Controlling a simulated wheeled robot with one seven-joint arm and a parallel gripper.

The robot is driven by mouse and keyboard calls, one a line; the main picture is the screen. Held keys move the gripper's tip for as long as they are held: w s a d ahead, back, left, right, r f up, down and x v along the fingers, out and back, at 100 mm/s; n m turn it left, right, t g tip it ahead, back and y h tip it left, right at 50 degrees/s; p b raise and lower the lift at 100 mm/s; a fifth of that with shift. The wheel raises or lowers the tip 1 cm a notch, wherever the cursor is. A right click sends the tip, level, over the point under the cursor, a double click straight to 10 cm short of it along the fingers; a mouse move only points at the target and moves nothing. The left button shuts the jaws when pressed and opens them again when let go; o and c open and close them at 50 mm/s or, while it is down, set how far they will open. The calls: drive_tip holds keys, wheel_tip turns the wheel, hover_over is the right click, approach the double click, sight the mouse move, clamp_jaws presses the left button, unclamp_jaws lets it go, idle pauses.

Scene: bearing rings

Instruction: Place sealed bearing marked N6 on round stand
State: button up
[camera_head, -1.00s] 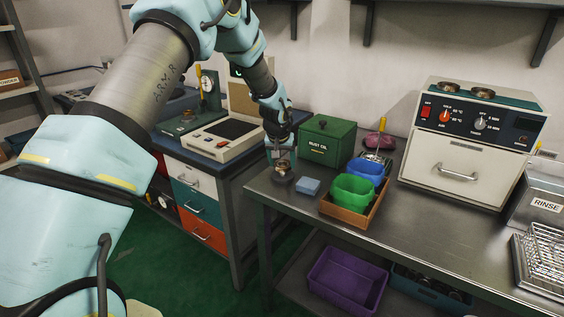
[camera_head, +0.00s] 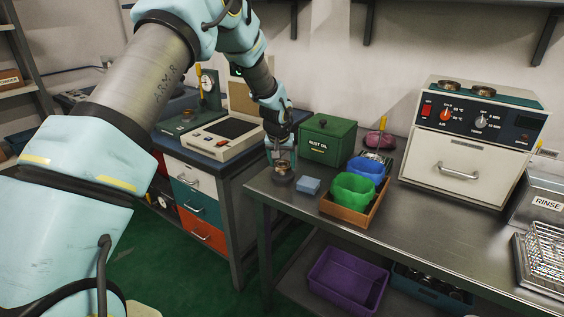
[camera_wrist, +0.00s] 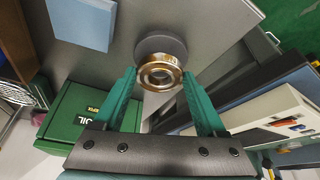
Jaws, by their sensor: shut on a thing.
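The round stand (camera_wrist: 152,46) is a dark grey disc on the steel bench, partly hidden behind the bearing in the wrist view. In the head view my gripper (camera_head: 283,164) points down over the stand (camera_head: 283,178) near the bench's left end. The bearing is at or just above the stand; I cannot tell whether they touch.
A blue block (camera_head: 308,186) lies right of the stand. A green rust oil box (camera_head: 328,138) stands behind. The bench edge is close on the left.

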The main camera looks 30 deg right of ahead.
drive_tip(key=shift+f+b, duration=0.8)
drive_tip(key=shift+f, duration=0.2)
idle(0.7)
drive_tip(key=o, duration=1.3)
drive_tip(key=shift+r, duration=0.1)
wheel_tip(320, 180, up, 7)
drive_tip(key=p, duration=0.3)
drive_tip(key=shift+p, duration=0.4)
